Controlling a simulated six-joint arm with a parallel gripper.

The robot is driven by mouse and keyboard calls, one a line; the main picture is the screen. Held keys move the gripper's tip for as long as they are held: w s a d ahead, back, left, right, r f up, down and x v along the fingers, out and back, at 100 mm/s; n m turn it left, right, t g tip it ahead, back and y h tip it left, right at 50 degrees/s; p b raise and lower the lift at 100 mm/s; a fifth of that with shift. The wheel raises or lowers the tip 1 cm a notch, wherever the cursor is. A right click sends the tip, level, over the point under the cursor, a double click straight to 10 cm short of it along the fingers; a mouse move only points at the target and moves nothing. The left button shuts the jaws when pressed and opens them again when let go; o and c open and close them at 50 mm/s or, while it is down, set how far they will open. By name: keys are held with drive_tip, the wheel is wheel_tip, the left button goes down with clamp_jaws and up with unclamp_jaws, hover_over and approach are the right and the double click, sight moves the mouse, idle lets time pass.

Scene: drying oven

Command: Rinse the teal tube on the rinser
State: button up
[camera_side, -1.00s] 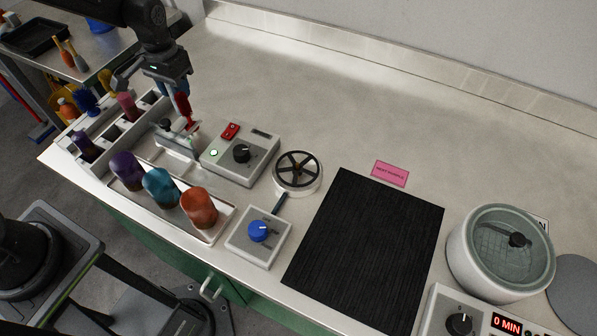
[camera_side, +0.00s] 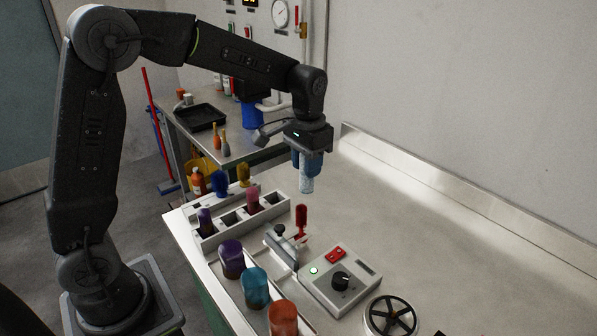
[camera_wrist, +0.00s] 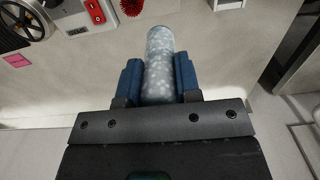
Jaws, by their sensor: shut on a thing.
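My gripper (camera_side: 306,166) is shut on a pale blue-grey tube (camera_side: 307,184) with white speckles. The tube hangs upright in the air above the red brush (camera_side: 301,220), apart from it. In the wrist view the tube (camera_wrist: 159,70) sits between the blue finger pads of my gripper (camera_wrist: 160,78). A teal vessel (camera_side: 255,287) stands in the front tray between a purple vessel (camera_side: 231,258) and an orange one (camera_side: 283,318). I cannot tell for sure which fixture is the rinser; a round spoked fixture (camera_side: 391,316) is at the bottom edge.
A control box (camera_side: 341,281) with a black knob, red switch and green light stands beside the brush stand (camera_side: 283,248). A rack (camera_side: 238,222) with several coloured items is at the left. The bench at the right is clear. A side table with a black tray (camera_side: 200,116) is behind.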

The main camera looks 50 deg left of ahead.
drive_tip(key=s+d, duration=0.3)
drive_tip(key=d, duration=2.6)
drive_tip(key=shift+s+a+f, duration=0.1)
drive_tip(key=shift+a+f, duration=0.05)
drive_tip(key=shift+f, duration=3.9)
drive_tip(key=shift+f, duration=0.1)
drive_tip(key=shift+f, duration=0.9)
